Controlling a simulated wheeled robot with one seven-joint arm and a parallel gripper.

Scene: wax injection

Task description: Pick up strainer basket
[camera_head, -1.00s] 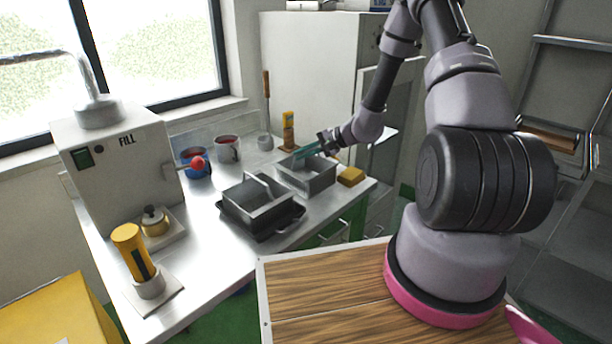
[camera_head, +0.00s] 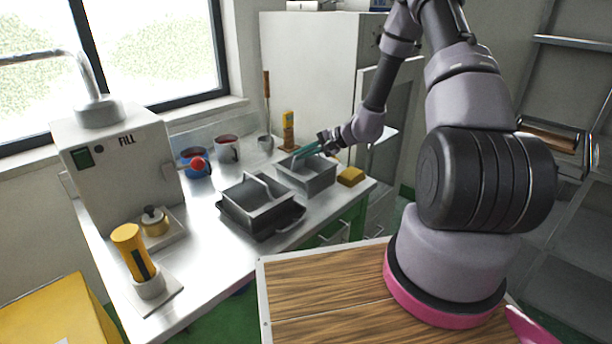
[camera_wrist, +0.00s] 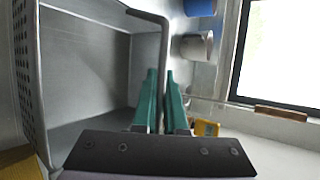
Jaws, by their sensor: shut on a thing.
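The strainer basket (camera_head: 308,181) is a grey metal box with a bar handle, standing on the right part of the steel table. In the wrist view the basket (camera_wrist: 88,75) fills the left side, with a perforated wall at the far left. My gripper (camera_head: 303,152) is above the basket. In the wrist view the green fingers of my gripper (camera_wrist: 161,85) are shut on the basket's bar handle (camera_wrist: 163,45), which runs between them. The basket's underside is hidden, so I cannot tell whether it is clear of the table.
A second grey basket (camera_head: 262,213) stands in a black tray just left. A yellow block (camera_head: 350,176) lies close to the right. Mugs (camera_head: 228,150) and a small cup stand behind. A white FILL machine (camera_head: 120,165) occupies the left end. A white cabinet (camera_head: 310,75) stands behind the table.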

